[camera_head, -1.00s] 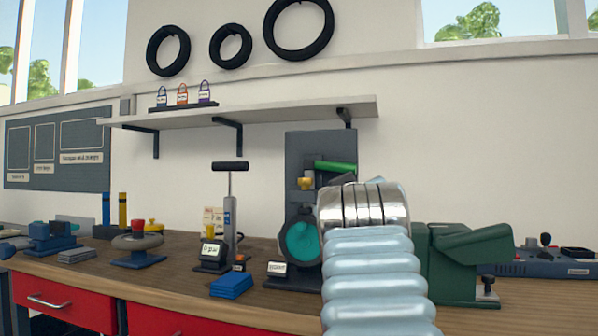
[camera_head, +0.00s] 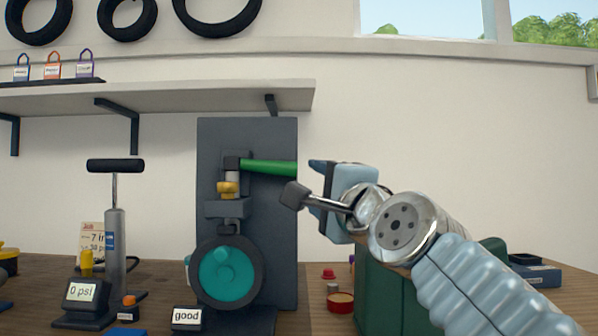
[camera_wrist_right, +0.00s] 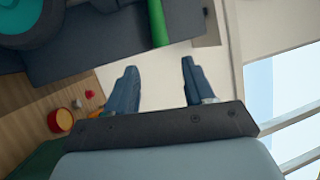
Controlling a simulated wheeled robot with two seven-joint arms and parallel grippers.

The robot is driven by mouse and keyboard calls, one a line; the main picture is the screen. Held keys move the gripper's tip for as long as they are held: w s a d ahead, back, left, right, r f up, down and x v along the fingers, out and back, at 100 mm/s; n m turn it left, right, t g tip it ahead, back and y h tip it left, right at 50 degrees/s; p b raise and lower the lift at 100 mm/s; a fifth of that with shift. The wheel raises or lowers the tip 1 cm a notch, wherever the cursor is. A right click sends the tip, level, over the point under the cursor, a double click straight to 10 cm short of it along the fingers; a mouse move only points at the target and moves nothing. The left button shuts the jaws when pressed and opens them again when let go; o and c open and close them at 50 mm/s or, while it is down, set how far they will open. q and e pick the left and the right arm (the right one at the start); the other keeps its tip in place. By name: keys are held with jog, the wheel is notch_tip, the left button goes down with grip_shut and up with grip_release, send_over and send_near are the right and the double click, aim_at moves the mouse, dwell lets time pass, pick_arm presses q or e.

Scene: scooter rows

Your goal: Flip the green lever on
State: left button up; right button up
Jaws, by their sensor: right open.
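The green lever (camera_head: 268,167) points right, roughly level, from a dark pivot near the top of a grey upright panel (camera_head: 270,215). A brass-coloured fitting and a teal round part (camera_head: 229,273) in a dark ring sit below it. My right gripper (camera_head: 312,183) is just right of the lever's free end, apart from it. In the right wrist view the green lever (camera_wrist_right: 158,22) shows beyond the fingertips, and my right gripper (camera_wrist_right: 158,75) is open with nothing between its fingers. My left gripper is not in view.
A hand pump (camera_head: 115,240) and a "0 psi" display (camera_head: 87,295) stand at left. A "good" sign (camera_head: 187,318) is in front of the panel. A green machine (camera_head: 385,300) is below my right arm. A red tin (camera_head: 340,302) sits beside it. A shelf (camera_head: 200,97) overhangs at left.

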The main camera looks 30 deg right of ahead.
aim_at(291, 171)
jog(key=p+x, duration=0.4)
jog(key=x, duration=0.8)
jog(key=shift+w+r, duration=0.1)
jog(key=shift+w, duration=0.2)
jog(key=shift+c, duration=0.2)
grip_shut()
